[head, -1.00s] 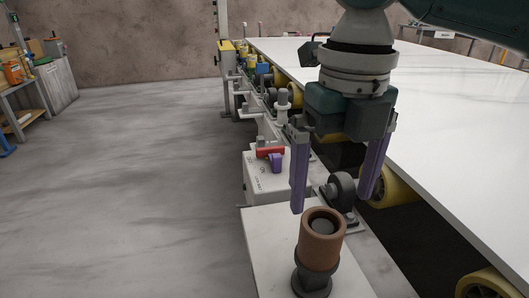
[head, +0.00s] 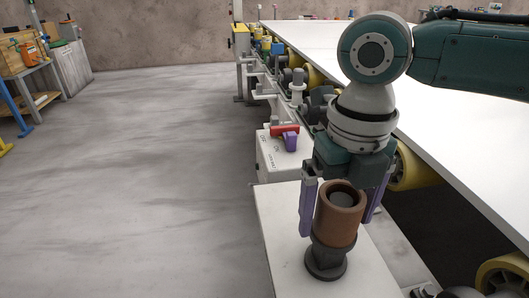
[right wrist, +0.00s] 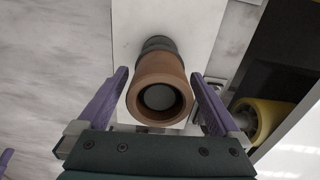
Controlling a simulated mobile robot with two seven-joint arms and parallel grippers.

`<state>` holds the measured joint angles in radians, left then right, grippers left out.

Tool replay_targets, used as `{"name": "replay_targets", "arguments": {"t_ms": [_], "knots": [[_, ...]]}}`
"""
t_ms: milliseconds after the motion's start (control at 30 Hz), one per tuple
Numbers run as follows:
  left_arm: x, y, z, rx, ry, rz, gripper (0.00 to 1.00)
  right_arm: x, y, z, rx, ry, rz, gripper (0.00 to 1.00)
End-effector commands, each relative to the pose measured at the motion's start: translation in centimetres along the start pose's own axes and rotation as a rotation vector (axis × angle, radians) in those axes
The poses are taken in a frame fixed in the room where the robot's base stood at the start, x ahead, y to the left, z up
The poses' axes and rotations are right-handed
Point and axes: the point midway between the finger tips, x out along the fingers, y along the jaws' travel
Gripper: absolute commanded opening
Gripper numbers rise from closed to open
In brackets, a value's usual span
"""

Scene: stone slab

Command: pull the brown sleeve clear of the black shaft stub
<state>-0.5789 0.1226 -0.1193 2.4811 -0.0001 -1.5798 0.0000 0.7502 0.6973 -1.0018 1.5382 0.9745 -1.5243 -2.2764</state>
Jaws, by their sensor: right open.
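The brown sleeve (head: 338,222) stands upright around the black shaft stub (head: 326,262), whose flanged base rests on a white plate (head: 280,225). The grey top end of the stub shows inside the sleeve's bore. My right gripper (head: 338,215) is open, with one purple finger on the left of the sleeve and the other on the right, partly hidden behind it. In the right wrist view the sleeve (right wrist: 160,80) lies between the two spread fingers (right wrist: 160,82), with a gap visible on each side.
A white box with a red and purple handle (head: 285,131) stands behind the plate. The large white slab (head: 450,130) on yellow rollers (head: 410,168) runs along the right. Open grey floor (head: 130,180) lies to the left.

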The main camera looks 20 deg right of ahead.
Motion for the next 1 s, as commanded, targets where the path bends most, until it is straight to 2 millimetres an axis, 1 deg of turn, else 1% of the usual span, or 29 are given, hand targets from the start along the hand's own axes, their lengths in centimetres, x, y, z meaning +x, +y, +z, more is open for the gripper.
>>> {"name": "replay_targets", "arguments": {"t_ms": [67,800,1000], "knots": [[0.00,0.07,0.02,-0.002,-0.001,0.002,0.50,-0.02,0.01,-0.01,0.000,0.000,0.000,0.99],[0.03,0.19,0.08,-0.005,-0.003,0.005,0.50,-0.05,0.01,0.00,0.001,0.000,0.000,0.16],[-0.25,0.06,0.02,0.000,-0.004,0.002,0.50,-0.35,0.02,0.02,0.001,0.000,0.001,0.15]]}}
